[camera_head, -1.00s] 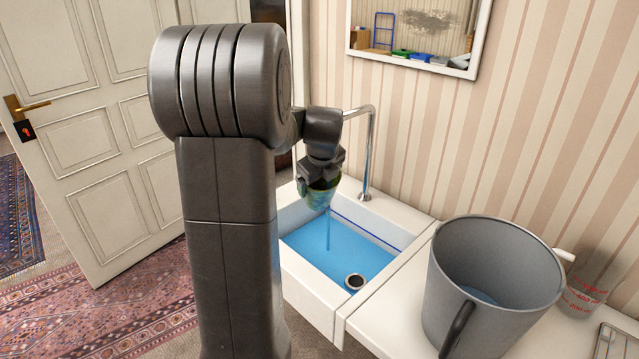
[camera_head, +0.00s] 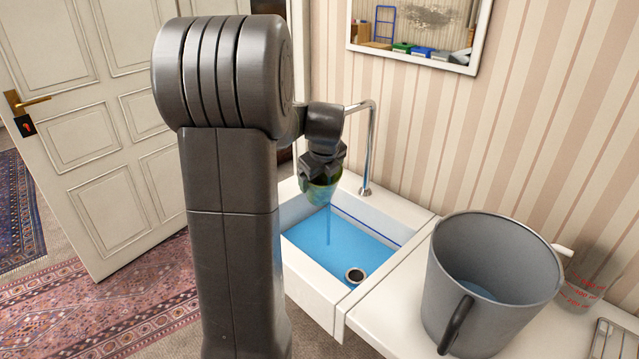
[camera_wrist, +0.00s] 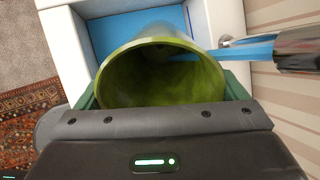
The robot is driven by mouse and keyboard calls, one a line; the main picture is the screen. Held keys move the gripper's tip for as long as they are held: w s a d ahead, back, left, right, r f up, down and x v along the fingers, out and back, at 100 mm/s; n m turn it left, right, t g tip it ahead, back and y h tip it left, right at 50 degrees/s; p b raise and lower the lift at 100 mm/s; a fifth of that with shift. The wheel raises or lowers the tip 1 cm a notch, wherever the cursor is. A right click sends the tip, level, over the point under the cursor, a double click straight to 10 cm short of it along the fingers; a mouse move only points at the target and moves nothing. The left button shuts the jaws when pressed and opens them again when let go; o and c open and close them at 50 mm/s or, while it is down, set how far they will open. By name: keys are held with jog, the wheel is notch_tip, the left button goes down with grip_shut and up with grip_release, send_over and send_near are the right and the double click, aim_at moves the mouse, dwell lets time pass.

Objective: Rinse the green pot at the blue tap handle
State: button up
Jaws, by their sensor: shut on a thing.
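My gripper (camera_head: 321,172) is shut on the green pot (camera_head: 322,193) and holds it above the white sink (camera_head: 314,278). In the wrist view the pot (camera_wrist: 160,75) fills the middle, its open mouth facing the camera, its inside green. Blue water (camera_wrist: 247,50) runs from the metal spout (camera_wrist: 298,48) into the pot's mouth. In the head view the thin curved tap (camera_head: 370,140) rises at the sink's back, and a blue stream falls below the pot. Blue water (camera_head: 335,245) lies in the basin. I cannot make out a blue tap handle.
A large grey bucket (camera_head: 482,285) with a black handle and blue liquid inside stands on the white counter right of the sink. A clear measuring cup (camera_head: 580,285) with red marks is behind it. A mirror (camera_head: 415,30) hangs on the striped wall. A white door (camera_head: 105,190) stands at left.

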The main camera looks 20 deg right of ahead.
aim_at(324, 191)
jog(key=shift+r, duration=0.1)
dwell(0.3)
jog(key=shift+s+d, duration=0.15)
jog(key=shift+d, duration=0.35)
jog(key=shift+a, duration=0.15)
jog(key=shift+w+a+p, duration=0.2)
jog(key=shift+a+p, duration=0.15)
jog(key=shift+a, duration=0.1)
jog(key=shift+s+a+b, duration=0.15)
jog(key=shift+s+a, duration=0.2)
jog(key=shift+s, duration=0.95)
jog(key=shift+s+a+b, duration=0.15)
jog(key=shift+s+a, duration=0.25)
jog(key=shift+s, duration=0.85)
jog(key=shift+s+a+b, duration=0.15)
jog(key=shift+s+a, duration=0.2)
jog(key=shift+s, duration=0.95)
jog(key=shift+r, duration=0.1)
